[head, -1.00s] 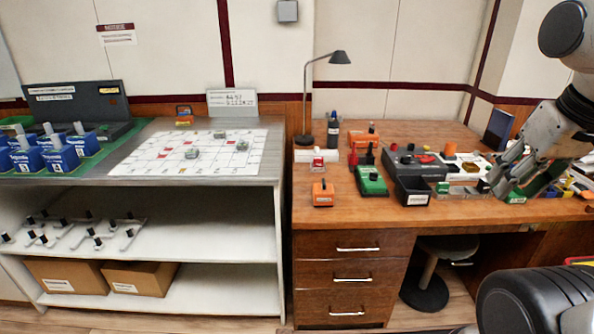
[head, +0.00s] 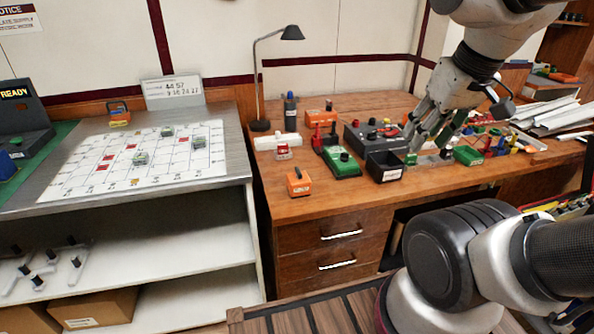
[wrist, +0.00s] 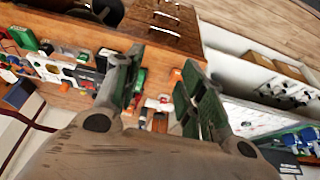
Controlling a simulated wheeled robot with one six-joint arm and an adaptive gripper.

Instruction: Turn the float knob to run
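My gripper (head: 424,140) hangs above the right part of the wooden desk, just right of a black control box (head: 368,135) with small knobs and a red part on top. In the wrist view my gripper (wrist: 162,66) has its two fingers spread with nothing between them. A green box (head: 342,162) with a round black knob stands on the desk, left of my gripper. An orange box (head: 299,184) with a dark knob stands near the desk's front left. Labels are too small to read, so I cannot tell which knob is the float knob.
A black open bin (head: 385,172) stands at the desk front, below my gripper. A desk lamp (head: 262,100) and a bottle (head: 290,110) stand at the back left. Small coloured parts and papers crowd the right. A metal-topped shelf (head: 215,182) stands left of the desk.

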